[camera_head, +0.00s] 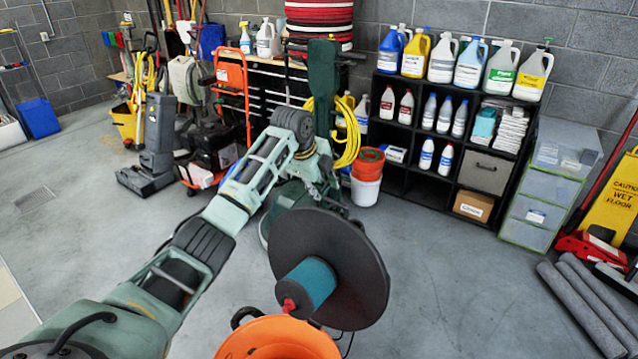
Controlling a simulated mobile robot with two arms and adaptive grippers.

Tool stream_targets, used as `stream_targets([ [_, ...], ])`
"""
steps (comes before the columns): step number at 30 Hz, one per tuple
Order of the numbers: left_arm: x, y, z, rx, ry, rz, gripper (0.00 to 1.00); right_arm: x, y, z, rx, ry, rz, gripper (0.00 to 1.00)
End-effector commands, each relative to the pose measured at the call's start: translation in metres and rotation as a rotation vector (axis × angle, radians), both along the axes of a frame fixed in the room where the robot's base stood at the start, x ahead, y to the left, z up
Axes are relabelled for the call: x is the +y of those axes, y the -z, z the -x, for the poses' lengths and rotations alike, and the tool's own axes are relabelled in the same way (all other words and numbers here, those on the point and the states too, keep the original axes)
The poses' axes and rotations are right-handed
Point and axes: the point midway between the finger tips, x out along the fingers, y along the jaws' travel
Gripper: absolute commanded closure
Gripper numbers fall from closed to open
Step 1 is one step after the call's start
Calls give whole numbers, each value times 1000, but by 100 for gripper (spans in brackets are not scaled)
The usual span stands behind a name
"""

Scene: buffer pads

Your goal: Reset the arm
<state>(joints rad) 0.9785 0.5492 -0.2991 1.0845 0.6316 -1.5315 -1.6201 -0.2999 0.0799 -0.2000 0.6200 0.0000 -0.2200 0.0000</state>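My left arm comes in from the lower left, rises to the middle of the picture and bends down there. Its far end goes behind a large dark round disc (352,258), so my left gripper's fingers are hidden. The disc is tilted, with a teal cylinder (314,280) and a red tip (288,306) on its near face. I cannot tell whether the gripper holds it. My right gripper is not in view. Red and dark round pads (320,14) are stacked at the back.
An orange bucket-like object (277,342) is below the disc. A black shelf (395,159) with bottles stands behind, right of a red-orange bucket (368,161). Grey rolls (588,303) and a yellow wet-floor sign (612,198) are at right. The left floor has free room.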

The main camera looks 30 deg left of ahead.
Motion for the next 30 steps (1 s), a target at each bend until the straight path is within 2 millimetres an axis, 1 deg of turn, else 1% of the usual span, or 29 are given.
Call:
stream_targets([
  [1,0,-5,2,-2,1,0,71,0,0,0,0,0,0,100],
  [3,0,-10,4,-2,1,0,71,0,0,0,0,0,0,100],
  [6,0,-13,6,-1,1,0,71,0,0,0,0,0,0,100],
  [22,-1,-12,6,0,0,1,71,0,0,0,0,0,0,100],
  [23,-2,-9,7,2,-2,1,71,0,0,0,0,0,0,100],
  [26,-14,10,13,16,-19,6,71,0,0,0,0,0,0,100],
  [29,-37,44,29,41,-60,19,71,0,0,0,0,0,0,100],
  [30,-48,61,39,51,-84,27,71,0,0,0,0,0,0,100],
])
